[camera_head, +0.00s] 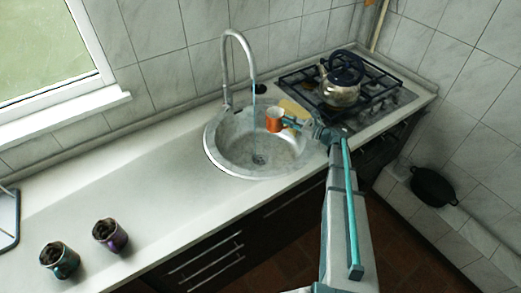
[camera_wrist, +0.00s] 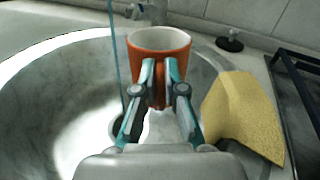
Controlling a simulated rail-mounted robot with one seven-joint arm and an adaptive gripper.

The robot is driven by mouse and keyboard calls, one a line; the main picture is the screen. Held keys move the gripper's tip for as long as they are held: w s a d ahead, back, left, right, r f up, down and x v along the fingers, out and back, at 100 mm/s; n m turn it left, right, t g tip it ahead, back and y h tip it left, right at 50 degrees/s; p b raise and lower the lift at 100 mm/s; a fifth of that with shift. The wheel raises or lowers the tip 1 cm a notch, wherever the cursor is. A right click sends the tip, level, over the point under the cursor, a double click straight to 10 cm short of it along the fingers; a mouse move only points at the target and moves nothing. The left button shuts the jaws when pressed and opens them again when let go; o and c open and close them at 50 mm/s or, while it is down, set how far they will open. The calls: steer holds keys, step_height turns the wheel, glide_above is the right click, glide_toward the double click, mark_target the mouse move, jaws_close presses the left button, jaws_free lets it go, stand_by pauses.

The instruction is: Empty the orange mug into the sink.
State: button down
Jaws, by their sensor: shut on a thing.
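The orange mug (camera_head: 274,120) is over the right part of the round metal sink (camera_head: 225,158), and looks close to upright. In the wrist view the mug (camera_wrist: 160,42) shows its white inner rim; I cannot see what is inside. My gripper (camera_head: 289,122) is shut on the near side of the mug, with both fingers (camera_wrist: 160,85) together against it. A thin blue stream of water runs from the tap (camera_head: 229,70) into the sink, just left of the mug. The drain (camera_head: 258,159) shows at the sink bottom.
A yellow sponge (camera_wrist: 245,118) lies on the sink's right edge. A kettle (camera_head: 340,88) stands on the gas hob (camera_head: 379,98) to the right. Two mugs with dark contents, teal (camera_head: 60,264) and purple (camera_head: 112,240), stand at the counter's left. The counter between is clear.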

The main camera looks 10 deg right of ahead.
steer(key=s+a+n+b, duration=0.1)
steer(key=b, duration=0.1)
steer(key=s+n+b, duration=0.1)
steer(key=n+b, duration=0.1)
steer(key=b, duration=0.1)
steer(key=shift+a+f, duration=0.35)
steer(key=shift+a, duration=0.05)
steer(key=s+a+n+b, duration=0.1)
steer(key=n+b, duration=0.1)
steer(key=s+a+n+b, duration=0.1)
steer(key=n+b, duration=0.1)
steer(key=shift+s+r, duration=0.15)
steer(key=shift+s, duration=0.05)
steer(key=shift+s+a+r+n+b, duration=0.2)
steer(key=shift+s+n+b, duration=0.05)
steer(key=shift+n+b, duration=0.6)
steer(key=shift+f+n+b, duration=0.5)
steer(key=shift+n+b, duration=0.45)
steer(key=shift+b, duration=0.15)
steer(key=shift+s+a+r+n+b, duration=0.25)
steer(key=shift+n+b, duration=0.5)
steer(key=shift+n, duration=0.2)
steer(key=shift+s+a+r+n+b, duration=0.1)
steer(key=shift+r+n+b, duration=0.15)
steer(key=shift+n+b, duration=0.6)
stand_by(0.5)
steer(key=shift+s+a+f+n+y+b, duration=0.1)
steer(key=shift+s+f+n+y+b, duration=0.05)
steer(key=shift+n+y+b, duration=0.2)
